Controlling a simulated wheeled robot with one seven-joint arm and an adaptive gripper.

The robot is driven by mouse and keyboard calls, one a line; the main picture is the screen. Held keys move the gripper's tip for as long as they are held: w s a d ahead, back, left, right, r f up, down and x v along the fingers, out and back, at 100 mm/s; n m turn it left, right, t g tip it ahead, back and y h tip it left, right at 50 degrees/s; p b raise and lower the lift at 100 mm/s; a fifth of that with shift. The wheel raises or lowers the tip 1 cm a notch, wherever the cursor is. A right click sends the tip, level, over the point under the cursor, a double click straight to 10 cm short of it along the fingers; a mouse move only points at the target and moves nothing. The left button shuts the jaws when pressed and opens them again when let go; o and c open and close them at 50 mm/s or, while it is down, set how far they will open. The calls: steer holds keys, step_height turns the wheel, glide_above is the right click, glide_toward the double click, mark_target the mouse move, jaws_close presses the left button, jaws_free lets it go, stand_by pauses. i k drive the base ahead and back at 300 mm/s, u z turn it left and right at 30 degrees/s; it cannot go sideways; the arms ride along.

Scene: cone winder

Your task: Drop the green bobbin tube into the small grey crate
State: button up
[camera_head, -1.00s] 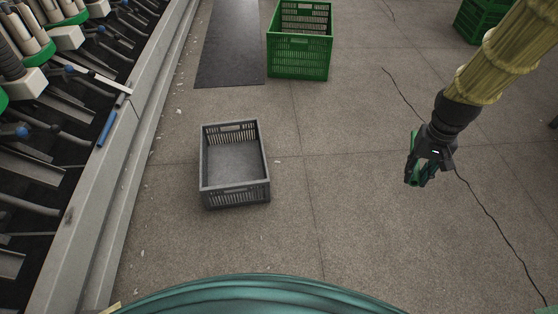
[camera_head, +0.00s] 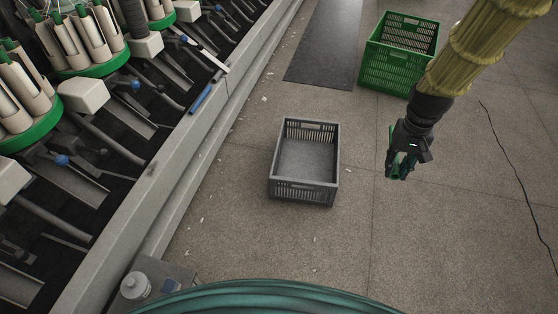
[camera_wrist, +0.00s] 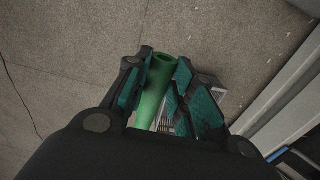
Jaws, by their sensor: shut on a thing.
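The green bobbin tube (camera_wrist: 157,88) is between the two fingers of my gripper (camera_wrist: 160,92) in the wrist view, and the fingers are shut on it. In the head view my gripper (camera_head: 401,166) hangs to the right of the small grey crate, apart from it, with the tube mostly hidden by the fingers. The small grey crate (camera_head: 304,190) stands upright on the floor and its visible inside is empty. In the wrist view a bit of the crate (camera_wrist: 217,92) shows behind the right finger; most of it is hidden.
A larger green crate (camera_head: 392,69) stands behind my gripper on the floor. A dark mat (camera_head: 325,45) lies beside it. The winding machine (camera_head: 165,165) runs along the left with a raised ledge. A white container (camera_head: 135,286) is at bottom left.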

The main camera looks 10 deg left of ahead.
mark_target(309, 167)
steer(key=u, duration=0.15)
steer(key=i, duration=1)
